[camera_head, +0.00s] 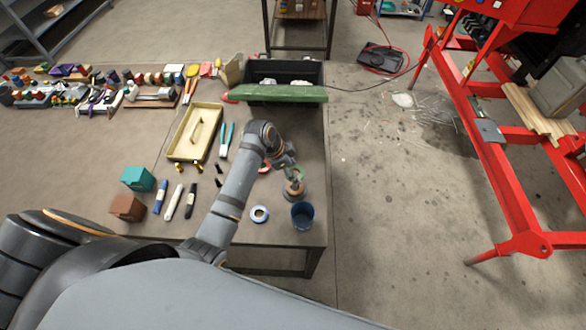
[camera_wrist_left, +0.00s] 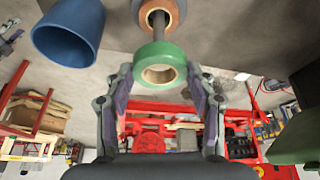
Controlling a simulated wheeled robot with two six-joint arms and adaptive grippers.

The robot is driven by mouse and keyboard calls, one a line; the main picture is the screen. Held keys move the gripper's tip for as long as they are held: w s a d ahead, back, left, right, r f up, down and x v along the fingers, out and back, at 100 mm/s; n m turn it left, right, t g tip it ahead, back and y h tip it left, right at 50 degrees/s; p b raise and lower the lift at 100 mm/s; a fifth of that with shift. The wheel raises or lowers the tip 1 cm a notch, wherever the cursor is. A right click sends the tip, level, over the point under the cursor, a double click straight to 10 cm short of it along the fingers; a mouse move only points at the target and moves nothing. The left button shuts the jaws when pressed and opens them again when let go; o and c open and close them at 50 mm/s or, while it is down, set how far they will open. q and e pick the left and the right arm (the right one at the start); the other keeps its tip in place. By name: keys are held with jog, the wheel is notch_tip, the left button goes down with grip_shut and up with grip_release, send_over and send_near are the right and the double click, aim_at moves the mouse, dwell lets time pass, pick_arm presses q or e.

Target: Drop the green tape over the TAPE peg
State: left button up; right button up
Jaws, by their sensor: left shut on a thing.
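My left gripper (camera_head: 290,166) is shut on the green tape (camera_wrist_left: 160,66), a green ring with a tan inner core, held between its two fingertips (camera_wrist_left: 160,88). The tape also shows as a small green piece in the head view (camera_head: 299,173). The peg (camera_wrist_left: 158,22) is a grey post with an orange-brown ring round its lower part, standing on the table. It also shows in the head view (camera_head: 293,190), just in front of the gripper. The tape is close to the post's tip; I cannot tell if the tip is inside the ring. No TAPE label is readable.
A blue cup (camera_head: 302,215) stands right of the peg, near the table corner. A white-and-blue roll (camera_head: 259,214) lies to the left.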

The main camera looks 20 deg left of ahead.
pick_arm(q)
jog(key=shift+f, duration=0.4)
dwell(0.4)
jog(key=o, duration=1.1)
jog(key=v, duration=1.2)
jog(key=shift+d, duration=0.1)
